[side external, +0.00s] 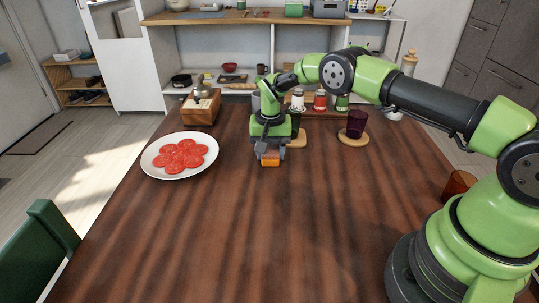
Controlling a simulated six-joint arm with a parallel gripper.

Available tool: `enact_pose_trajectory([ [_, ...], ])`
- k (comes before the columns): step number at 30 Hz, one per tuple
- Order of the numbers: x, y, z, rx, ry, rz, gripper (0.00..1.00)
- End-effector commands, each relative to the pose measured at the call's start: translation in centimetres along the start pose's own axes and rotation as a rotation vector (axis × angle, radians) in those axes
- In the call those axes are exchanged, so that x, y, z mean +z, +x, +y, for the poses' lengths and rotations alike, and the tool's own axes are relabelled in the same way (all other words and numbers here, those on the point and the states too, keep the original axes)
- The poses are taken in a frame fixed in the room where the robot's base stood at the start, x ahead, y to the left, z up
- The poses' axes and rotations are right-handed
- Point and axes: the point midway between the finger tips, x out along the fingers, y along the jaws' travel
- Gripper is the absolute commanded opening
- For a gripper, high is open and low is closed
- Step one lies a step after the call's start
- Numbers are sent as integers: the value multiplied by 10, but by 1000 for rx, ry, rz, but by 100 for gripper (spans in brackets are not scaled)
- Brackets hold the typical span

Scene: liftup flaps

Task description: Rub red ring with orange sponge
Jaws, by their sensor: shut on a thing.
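My gripper (269,154) points down over the far middle of the wooden table (290,230), shut on the orange sponge (270,162). The sponge shows as a small orange block below the fingers, at or close to the tabletop; I cannot tell whether it touches. I can make out no red ring on the visible table; the sponge and gripper hide the patch of table behind them.
A white plate (153,160) of tomato slices is left of my gripper. A wooden box (201,110) stands behind the plate. A dark purple cup (356,124) on a round coaster (353,140) and several jars stand back right. The table's front is clear.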

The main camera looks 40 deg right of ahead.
Motion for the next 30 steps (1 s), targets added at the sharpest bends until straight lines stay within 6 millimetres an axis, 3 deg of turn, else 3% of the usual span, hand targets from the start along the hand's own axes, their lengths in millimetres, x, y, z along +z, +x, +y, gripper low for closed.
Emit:
enact_pose_trajectory([
  [3, 2, 0, 9, 2, 1, -4, 21],
  [29, 78, 0, 5, 4, -2, -4, 21],
  [30, 74, 0, 5, 1, 2, -2, 21],
])
